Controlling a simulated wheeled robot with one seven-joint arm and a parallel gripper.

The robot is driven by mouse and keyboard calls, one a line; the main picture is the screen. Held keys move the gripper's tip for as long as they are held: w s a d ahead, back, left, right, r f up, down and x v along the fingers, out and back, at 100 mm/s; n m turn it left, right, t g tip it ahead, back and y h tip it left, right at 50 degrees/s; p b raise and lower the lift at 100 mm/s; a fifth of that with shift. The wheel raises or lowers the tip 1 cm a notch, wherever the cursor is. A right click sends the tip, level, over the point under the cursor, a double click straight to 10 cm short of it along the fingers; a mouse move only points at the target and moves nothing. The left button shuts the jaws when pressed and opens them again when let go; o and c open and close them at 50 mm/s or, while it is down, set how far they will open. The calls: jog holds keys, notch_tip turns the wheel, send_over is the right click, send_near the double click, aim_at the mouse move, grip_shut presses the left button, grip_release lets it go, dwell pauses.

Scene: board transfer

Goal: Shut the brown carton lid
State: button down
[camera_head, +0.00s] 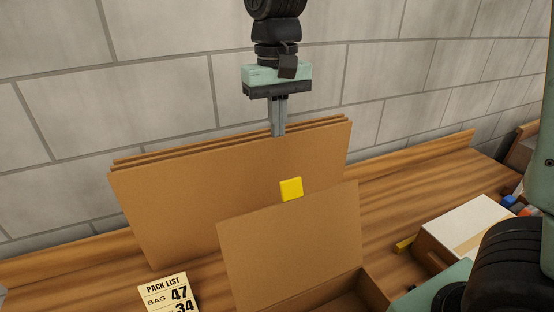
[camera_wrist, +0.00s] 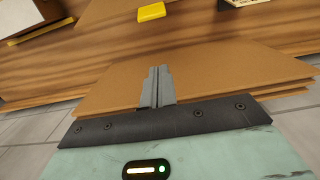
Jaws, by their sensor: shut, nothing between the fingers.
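The brown carton (camera_head: 330,295) stands at the front of the bench, partly cut off by the picture's lower edge. Its lid (camera_head: 290,245) stands raised, leaning back, with a yellow tab (camera_head: 291,189) at its top edge. The yellow tab also shows at the top of the wrist view (camera_wrist: 151,12); the lid itself is hard to make out there. My gripper (camera_head: 278,134) is shut and empty, pointing down. It is above and behind the tab, with its fingertips in front of the upper edge of the stacked boards. The shut fingers (camera_wrist: 160,70) also show in the wrist view.
Several brown boards (camera_head: 190,200) lean upright behind the carton, near the grey block wall (camera_head: 150,90). A pack list card (camera_head: 168,297) stands at the left front. A white box (camera_head: 468,225) sits at the right. Bare wooden bench (camera_head: 400,200) shows between carton and box.

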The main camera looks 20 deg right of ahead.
jog(key=s+f+p, duration=0.4)
jog(key=f+p, duration=0.1)
jog(key=f, duration=0.3)
jog(key=shift+f, duration=0.15)
jog(key=shift+s, duration=0.15)
dwell(0.4)
